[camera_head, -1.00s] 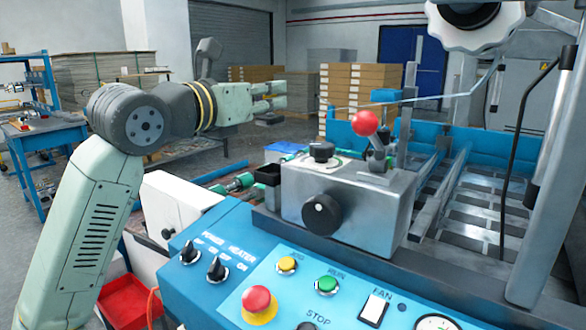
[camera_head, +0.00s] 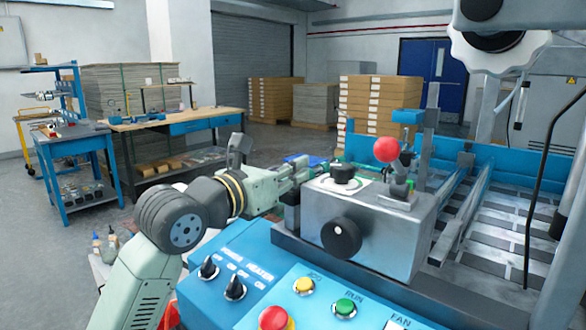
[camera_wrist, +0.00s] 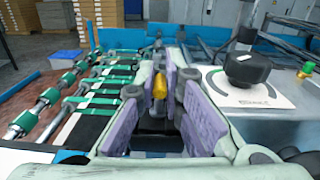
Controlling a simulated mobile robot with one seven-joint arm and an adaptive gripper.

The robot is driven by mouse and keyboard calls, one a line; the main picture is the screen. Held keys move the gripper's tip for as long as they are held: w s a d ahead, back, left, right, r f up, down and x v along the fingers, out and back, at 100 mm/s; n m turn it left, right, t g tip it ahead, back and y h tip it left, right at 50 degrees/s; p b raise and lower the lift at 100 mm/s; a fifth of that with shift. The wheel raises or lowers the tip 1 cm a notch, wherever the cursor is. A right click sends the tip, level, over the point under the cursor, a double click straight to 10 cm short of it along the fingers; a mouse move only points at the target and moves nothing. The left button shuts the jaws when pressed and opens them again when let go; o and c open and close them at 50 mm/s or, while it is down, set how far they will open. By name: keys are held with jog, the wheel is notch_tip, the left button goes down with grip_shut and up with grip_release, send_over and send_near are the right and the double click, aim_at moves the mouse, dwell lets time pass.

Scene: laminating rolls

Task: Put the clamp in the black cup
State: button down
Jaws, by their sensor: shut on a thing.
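My gripper (camera_head: 302,168) is over the left end of the grey metal box, just above the black cup (camera_head: 292,214). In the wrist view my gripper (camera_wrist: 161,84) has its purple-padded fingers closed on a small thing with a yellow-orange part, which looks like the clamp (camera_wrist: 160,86). Most of the clamp is hidden between the fingers, and I cannot make it out in the head view. The black cup also appears as a dark shape (camera_wrist: 155,143) below and between the fingers. Its opening is largely hidden.
The grey metal box (camera_head: 375,230) with a black knob (camera_head: 341,237) and a red ball handle (camera_head: 387,149) stands close to the right of my gripper. The blue control panel (camera_head: 250,292) is in front. Green-ringed rollers (camera_wrist: 45,97) lie to the left in the wrist view.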

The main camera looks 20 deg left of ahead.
jog(key=shift+f, duration=0.2)
jog(key=c, duration=2)
grip_release()
jog(key=shift+r, duration=0.1)
